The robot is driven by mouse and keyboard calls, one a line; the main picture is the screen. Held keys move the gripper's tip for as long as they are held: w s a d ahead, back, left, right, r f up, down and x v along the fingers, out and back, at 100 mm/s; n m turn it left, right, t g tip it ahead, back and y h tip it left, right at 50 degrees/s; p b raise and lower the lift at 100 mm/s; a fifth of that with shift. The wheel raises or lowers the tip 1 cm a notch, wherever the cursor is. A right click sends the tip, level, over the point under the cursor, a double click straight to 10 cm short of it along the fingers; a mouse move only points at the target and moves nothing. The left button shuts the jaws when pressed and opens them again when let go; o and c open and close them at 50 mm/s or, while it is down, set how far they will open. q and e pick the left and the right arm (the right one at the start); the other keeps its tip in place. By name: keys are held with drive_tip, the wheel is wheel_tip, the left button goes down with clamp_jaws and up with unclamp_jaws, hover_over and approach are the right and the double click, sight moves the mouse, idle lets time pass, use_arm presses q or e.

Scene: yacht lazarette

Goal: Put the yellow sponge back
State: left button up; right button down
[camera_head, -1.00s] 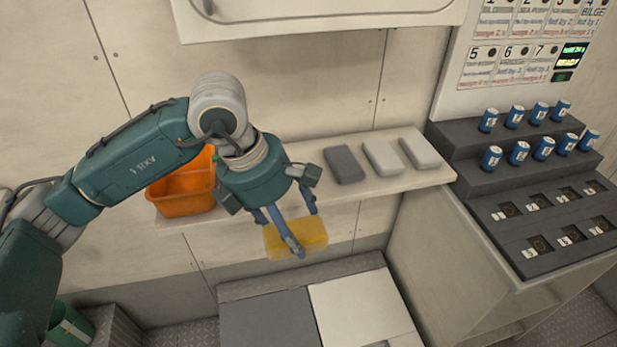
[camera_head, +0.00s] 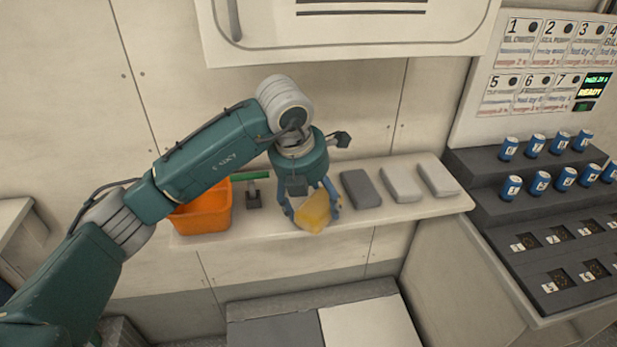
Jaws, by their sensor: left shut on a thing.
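The yellow sponge (camera_head: 315,211) is held between the fingers of my left gripper (camera_head: 312,208), which is shut on it. The sponge is tilted and shows over the white shelf (camera_head: 255,224), in the space left of the dark grey block. I cannot tell whether it touches the shelf. A dark grey block (camera_head: 361,188) and two light grey blocks (camera_head: 400,184) (camera_head: 437,180) lie in a row on the shelf to the right of the gripper. My right gripper is not in view.
An orange bin (camera_head: 203,212) stands on the shelf's left part. A green-handled tool (camera_head: 252,187) is between bin and gripper. A white cabinet (camera_head: 350,38) hangs above. A dark stepped rack with several blue cans (camera_head: 541,183) stands at the right.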

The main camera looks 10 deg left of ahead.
use_arm(q)
drive_tip(key=w, duration=0.1)
drive_tip(key=w+a, duration=0.1)
drive_tip(key=w, duration=0.1)
drive_tip(key=shift+r, duration=0.1)
drive_tip(key=w, duration=0.1)
drive_tip(key=w+a+p, duration=0.1)
drive_tip(key=w, duration=0.1)
drive_tip(key=shift+a+p, duration=0.25)
drive_tip(key=shift+p, duration=0.1)
drive_tip(key=shift+w+p, duration=0.2)
drive_tip(key=shift+p, duration=0.15)
drive_tip(key=shift+f, duration=0.35)
drive_tip(key=shift+f, duration=0.2)
drive_tip(key=o, duration=1)
